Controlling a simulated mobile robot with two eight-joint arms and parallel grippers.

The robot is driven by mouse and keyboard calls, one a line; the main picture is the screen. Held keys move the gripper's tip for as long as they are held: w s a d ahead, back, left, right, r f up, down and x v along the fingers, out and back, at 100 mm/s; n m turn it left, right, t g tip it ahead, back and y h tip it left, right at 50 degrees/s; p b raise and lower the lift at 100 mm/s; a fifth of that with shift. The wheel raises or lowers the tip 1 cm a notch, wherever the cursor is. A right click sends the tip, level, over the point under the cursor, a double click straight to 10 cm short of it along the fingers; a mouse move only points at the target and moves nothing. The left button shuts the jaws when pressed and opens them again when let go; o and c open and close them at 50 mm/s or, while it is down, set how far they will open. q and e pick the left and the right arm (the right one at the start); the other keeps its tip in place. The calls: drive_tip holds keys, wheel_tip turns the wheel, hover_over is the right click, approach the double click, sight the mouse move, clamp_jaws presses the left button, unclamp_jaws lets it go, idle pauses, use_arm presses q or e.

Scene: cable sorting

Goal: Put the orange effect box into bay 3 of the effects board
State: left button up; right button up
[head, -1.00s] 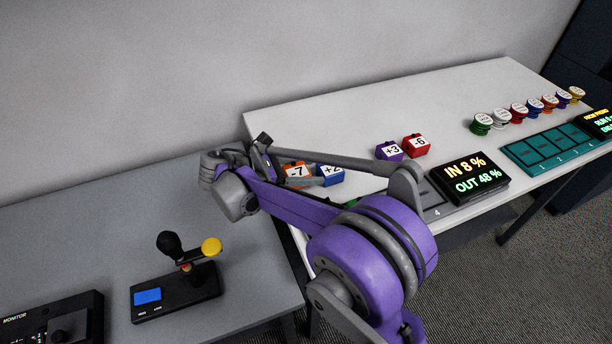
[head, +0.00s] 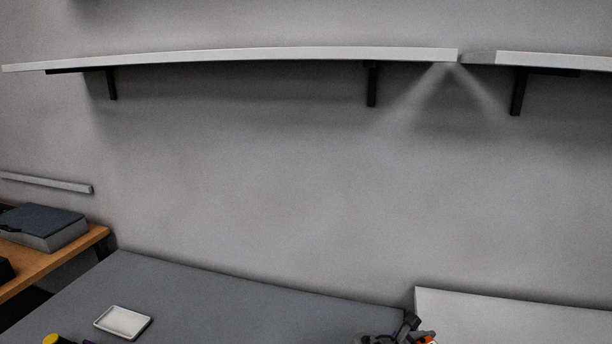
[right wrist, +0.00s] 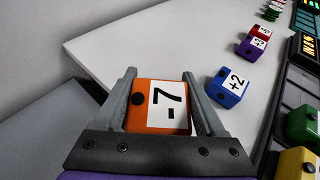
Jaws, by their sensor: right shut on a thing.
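The orange effect box (right wrist: 143,118), marked -7, sits between the two fingers of my right gripper (right wrist: 159,75) in the right wrist view. The fingers are shut on its sides. In the head view only the top of this gripper (head: 400,334) and a bit of orange (head: 430,339) show at the bottom edge. The effects board (right wrist: 282,95) is cut off at the right of the right wrist view, with a green box and a yellow box on it. I cannot tell which bay is bay 3. My left gripper is out of view.
A blue box (right wrist: 228,86) marked +2 stands right of the gripper on the white table (right wrist: 160,40). A purple box (right wrist: 250,47) and a red box (right wrist: 262,31) stand farther back. The head view shows wall shelves (head: 250,54) and a small white tray (head: 122,322) on the grey table (head: 215,300).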

use_arm(q)
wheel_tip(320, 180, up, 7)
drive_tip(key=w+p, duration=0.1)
drive_tip(key=p, duration=0.4)
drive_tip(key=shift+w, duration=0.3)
use_arm(e)
drive_tip(key=w+a+r+n+t+y, duration=0.1)
drive_tip(key=w+a+n+t+y, duration=0.1)
drive_tip(key=a+n+t+y, duration=0.2)
drive_tip(key=w+a+r+n+t+y, duration=0.2)
drive_tip(key=a+n, duration=0.4)
drive_tip(key=a, duration=0.4)
drive_tip(key=w+t+y, duration=0.1)
drive_tip(key=t+y, duration=0.1)
drive_tip(key=shift+w+y, duration=0.15)
drive_tip(key=shift+y, duration=0.15)
drive_tip(key=shift+a, duration=0.1)
